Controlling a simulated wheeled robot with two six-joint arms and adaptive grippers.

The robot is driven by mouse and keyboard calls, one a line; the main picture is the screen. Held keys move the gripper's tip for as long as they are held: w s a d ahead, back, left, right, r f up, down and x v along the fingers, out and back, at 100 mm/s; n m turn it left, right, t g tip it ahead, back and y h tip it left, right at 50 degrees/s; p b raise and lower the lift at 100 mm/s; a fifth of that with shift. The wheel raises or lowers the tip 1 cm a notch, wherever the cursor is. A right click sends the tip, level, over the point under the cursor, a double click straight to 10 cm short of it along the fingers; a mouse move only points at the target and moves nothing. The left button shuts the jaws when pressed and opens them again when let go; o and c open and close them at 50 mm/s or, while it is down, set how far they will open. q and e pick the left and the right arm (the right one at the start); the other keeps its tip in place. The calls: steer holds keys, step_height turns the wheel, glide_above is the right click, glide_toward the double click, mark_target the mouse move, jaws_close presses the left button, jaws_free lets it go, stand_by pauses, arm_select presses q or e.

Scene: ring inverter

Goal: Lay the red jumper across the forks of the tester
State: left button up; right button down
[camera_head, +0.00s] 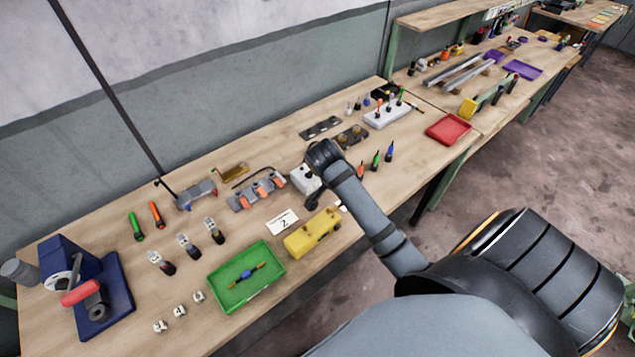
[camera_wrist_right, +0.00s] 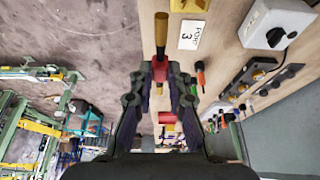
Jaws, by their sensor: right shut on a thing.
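The red jumper (camera_wrist_right: 161,32) shows in the right wrist view as a rod with a brass-coloured end and a red part between the fingers. My right gripper (camera_wrist_right: 160,74) is shut on it and holds it with the brass end pointing up in that view. In the head view my right arm reaches over the bench, and its gripper and the jumper cannot be made out clearly. A yellow device (camera_head: 312,234) stands near the front edge of the bench, close to a numbered card (camera_head: 283,221). I cannot tell whether it is the tester, and no forks show clearly. My left gripper is not in view.
A green tray (camera_head: 219,302) holds a blue jumper with brass ends (camera_head: 246,274). A white box (camera_head: 302,179) stands behind the yellow device. A blue vise-like machine (camera_head: 105,312) stands at the left. A red tray (camera_head: 448,129) lies further right, and small upright tools stand nearby.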

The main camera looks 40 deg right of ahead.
steer(key=b, duration=0.4)
glide_above(321, 222)
steer(key=s+d, duration=0.2)
step_height(321, 222, down, 4)
steer(key=shift+a+f, duration=0.15)
steer(key=a+f, duration=0.1)
steer(key=w+a+f, duration=0.1)
steer(key=shift+w+a, duration=0.25)
steer(key=shift+a, duration=0.05)
steer(key=shift+f, duration=0.25)
steer(key=f+p, duration=0.2)
steer(key=f, duration=0.1)
steer(key=shift+w+a, duration=0.1)
steer(key=shift+a, duration=0.2)
steer(key=shift+f, duration=0.35)
steer(key=c, duration=1.3)
jaws_free()
steer(key=shift+f, duration=0.1)
